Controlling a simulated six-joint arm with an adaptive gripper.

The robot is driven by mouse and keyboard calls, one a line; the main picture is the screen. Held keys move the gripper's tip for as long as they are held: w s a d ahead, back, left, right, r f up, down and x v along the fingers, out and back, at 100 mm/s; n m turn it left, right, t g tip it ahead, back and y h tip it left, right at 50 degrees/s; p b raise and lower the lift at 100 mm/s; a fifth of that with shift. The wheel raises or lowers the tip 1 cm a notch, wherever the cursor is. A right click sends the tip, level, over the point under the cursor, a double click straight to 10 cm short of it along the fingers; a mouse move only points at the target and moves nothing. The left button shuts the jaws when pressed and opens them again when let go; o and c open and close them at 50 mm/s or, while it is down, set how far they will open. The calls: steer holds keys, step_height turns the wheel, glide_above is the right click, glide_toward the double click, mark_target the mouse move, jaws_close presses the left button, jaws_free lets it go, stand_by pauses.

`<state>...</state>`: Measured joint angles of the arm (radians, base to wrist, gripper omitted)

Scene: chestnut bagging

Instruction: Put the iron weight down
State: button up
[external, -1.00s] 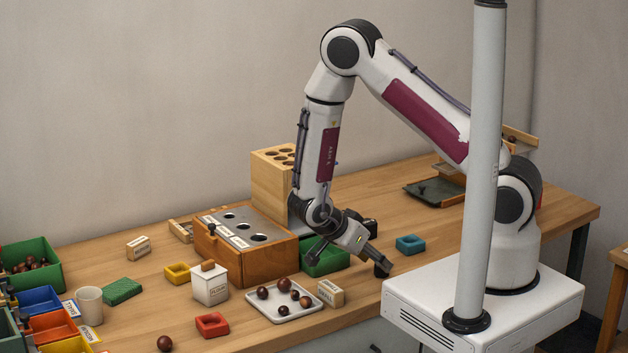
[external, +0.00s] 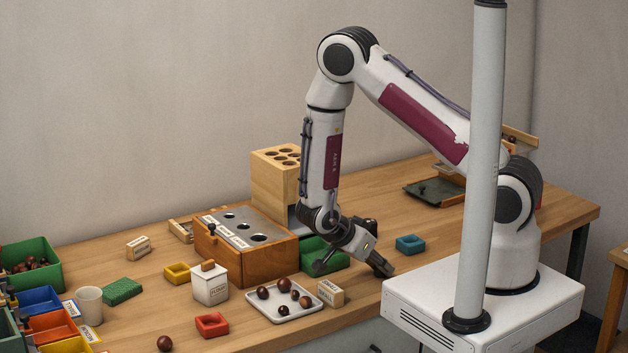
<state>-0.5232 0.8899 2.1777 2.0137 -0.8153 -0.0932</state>
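My gripper (external: 381,264) points down and to the right, low over the front edge of the table, between the green tray (external: 322,256) and the white base of my arm. Its dark fingers show small and nearly edge-on. I cannot tell whether they are open or shut. I cannot make out the iron weight for certain; any dark piece at the fingertips blends with the dark fingers.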

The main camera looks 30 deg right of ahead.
jaws_close()
steer(key=shift+r, duration=0.15)
step_height(320, 180, up, 10)
stand_by(0.8)
steer(key=shift+f, duration=0.2)
stand_by(0.5)
